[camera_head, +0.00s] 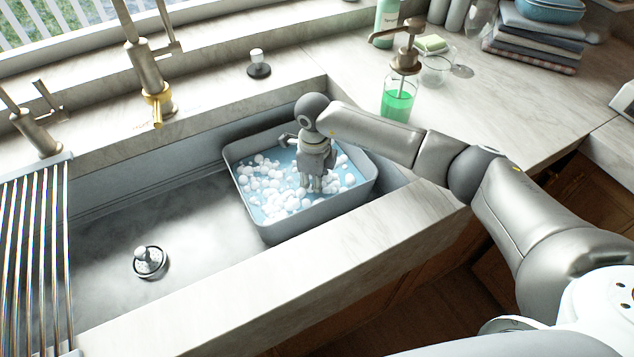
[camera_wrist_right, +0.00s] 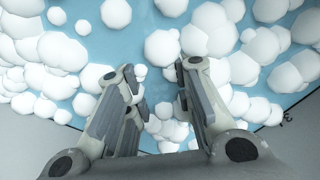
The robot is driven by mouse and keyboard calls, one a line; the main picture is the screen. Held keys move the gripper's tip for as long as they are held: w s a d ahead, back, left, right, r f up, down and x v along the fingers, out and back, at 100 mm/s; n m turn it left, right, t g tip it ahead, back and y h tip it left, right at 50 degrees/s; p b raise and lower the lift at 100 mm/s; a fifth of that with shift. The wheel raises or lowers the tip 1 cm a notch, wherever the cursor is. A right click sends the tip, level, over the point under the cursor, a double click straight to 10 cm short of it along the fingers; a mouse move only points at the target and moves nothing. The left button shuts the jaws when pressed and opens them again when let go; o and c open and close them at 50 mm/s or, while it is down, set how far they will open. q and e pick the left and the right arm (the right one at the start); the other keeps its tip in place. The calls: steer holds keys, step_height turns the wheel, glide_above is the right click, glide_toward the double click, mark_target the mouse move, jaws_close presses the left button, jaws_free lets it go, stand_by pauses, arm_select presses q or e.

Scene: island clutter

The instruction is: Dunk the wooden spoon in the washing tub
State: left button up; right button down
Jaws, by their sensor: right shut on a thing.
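The grey washing tub (camera_head: 303,225) stands in the right part of the sink. It holds blue water with white foam balls. My right gripper (camera_head: 316,186) points down into the tub, its fingers at or close to the foam. In the right wrist view my right gripper's two fingers (camera_wrist_right: 160,70) show with foam and blue water (camera_wrist_right: 88,103) beyond them. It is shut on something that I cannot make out. I see no wooden spoon in either view. My left gripper is not in view.
The tub's rim surrounds my right gripper. A drain plug (camera_head: 150,262) sits on the bare sink floor, left of the tub. A metal rack (camera_head: 37,250) covers the sink's left end. A green soap dispenser (camera_head: 397,100) stands behind my right arm. A gold-tipped faucet (camera_head: 150,75) rises behind the sink.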

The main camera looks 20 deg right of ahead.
steer(key=shift+a, duration=0.25)
steer(key=shift+d, duration=0.1)
steer(key=shift+d, duration=1.15)
steer(key=shift+a, duration=0.15)
steer(key=shift+a+b, duration=0.3)
steer(key=shift+a, duration=0.8)
steer(key=shift+d, duration=0.15)
